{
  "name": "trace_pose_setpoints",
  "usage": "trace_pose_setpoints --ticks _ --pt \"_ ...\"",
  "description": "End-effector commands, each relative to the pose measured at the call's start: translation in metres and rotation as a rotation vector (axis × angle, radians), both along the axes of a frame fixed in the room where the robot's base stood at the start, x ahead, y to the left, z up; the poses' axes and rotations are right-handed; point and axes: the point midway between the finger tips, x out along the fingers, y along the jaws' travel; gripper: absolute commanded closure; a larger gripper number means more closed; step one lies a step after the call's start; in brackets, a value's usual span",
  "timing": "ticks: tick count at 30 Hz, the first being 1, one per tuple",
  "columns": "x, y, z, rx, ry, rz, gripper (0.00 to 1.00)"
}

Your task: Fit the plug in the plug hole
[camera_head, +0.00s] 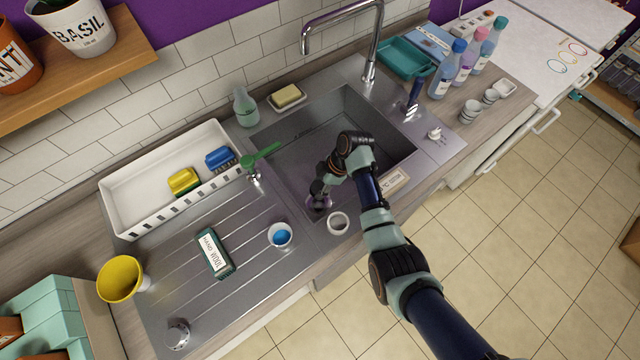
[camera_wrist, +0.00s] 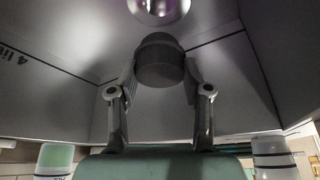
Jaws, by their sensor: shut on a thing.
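A dark grey cylindrical plug (camera_wrist: 160,62) is between the two fingertips of my gripper (camera_wrist: 160,80) in the wrist view. The gripper is shut on it. The shiny round plug hole (camera_wrist: 158,8) shows at the top edge of the wrist view, beyond the plug and only partly in frame. Plug and hole look apart there. In the head view my gripper (camera_head: 321,188) points down into the steel sink (camera_head: 390,138), near its front left part. The plug cannot be made out clearly in the head view, and my wrist hides part of the sink floor.
The sink walls stand close around my gripper. A small white cup (camera_head: 338,222) stands at the sink's front edge, with a blue-filled cup (camera_head: 280,235) to its left. A green-handled tap (camera_head: 260,157) stands at the sink's left edge. The curved faucet (camera_head: 370,60) rises behind.

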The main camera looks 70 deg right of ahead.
Motion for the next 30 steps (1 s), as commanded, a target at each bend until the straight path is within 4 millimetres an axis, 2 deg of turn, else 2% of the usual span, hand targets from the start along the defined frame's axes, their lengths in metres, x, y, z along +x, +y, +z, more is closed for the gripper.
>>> trace_pose_setpoints --ticks 18,30 --pt "0.000 0.000 -0.066 0.000 0.000 -0.001 0.88" --pt "0.000 0.000 -0.069 0.000 0.000 -0.001 0.88"
